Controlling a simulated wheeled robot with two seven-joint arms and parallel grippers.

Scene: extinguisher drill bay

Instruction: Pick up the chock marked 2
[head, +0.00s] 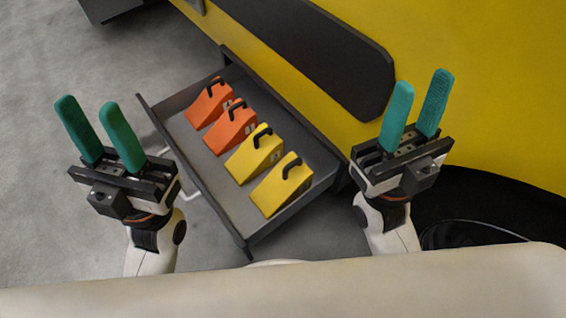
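Several wedge-shaped chocks with black handles lie in a row in an open dark drawer (223,197). From back to front they are a far orange chock (205,108), a near orange chock (226,134), a far yellow chock (250,160) and a near yellow chock (277,192). Small pale marks show on the sides of some, too small to read, so I cannot tell which is marked 2. My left gripper (88,103) is open and empty, left of the drawer. My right gripper (422,82) is open and empty, right of the drawer. Neither touches a chock.
The drawer has raised walls and a pale handle (191,194) on its left front side. It extends from a yellow body (470,60) with a dark panel (320,55). A black rounded shape (480,205) stands at the right. Grey floor (70,45) is clear at the left.

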